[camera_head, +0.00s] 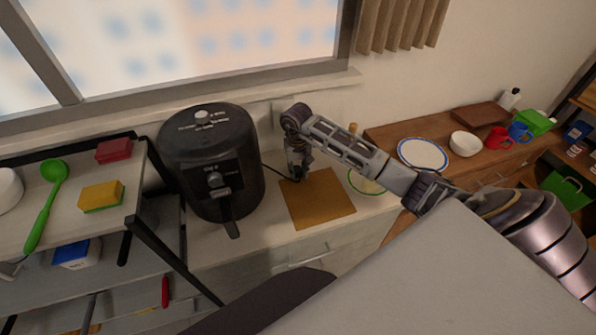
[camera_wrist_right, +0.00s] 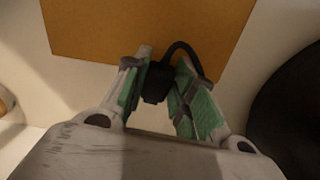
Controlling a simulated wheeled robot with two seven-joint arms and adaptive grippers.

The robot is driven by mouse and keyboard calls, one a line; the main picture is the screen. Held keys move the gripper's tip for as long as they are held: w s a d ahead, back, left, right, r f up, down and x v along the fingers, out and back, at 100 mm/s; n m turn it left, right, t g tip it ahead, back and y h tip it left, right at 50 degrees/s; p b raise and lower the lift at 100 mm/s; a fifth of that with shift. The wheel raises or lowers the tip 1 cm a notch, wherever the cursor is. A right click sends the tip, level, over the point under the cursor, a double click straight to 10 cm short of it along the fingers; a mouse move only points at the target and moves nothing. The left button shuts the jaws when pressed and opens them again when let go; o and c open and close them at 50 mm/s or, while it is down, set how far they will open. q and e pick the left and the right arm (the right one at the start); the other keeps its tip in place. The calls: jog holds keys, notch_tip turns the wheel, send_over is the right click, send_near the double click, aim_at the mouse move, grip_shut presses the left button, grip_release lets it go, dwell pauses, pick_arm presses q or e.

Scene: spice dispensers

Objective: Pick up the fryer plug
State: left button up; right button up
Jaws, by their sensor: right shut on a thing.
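The fryer plug (camera_wrist_right: 156,83) is a small black plug with a black cord, seen in the right wrist view between the fingers of my right gripper (camera_wrist_right: 165,90). My right gripper is shut on it, with green-padded fingers on either side. In the head view my right gripper (camera_head: 298,172) points down at the back edge of the brown board, just right of the black air fryer (camera_head: 210,160). A thin stretch of dark cord (camera_head: 277,174) runs from the fryer toward the gripper. The plug itself is hidden there. My left gripper is not in view.
The brown board (camera_head: 318,203) lies flat on the white counter, with a green-rimmed plate (camera_head: 366,183) to its right. A rack (camera_head: 130,215) with sponges and a green ladle stands left. A wooden cabinet (camera_head: 390,137) holds a plate, bowl and mugs. A window is behind.

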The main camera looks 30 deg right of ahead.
aim_at(298, 171)
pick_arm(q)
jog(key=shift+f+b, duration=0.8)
pick_arm(e)
notch_tip(298, 171, up, 10)
dwell(0.5)
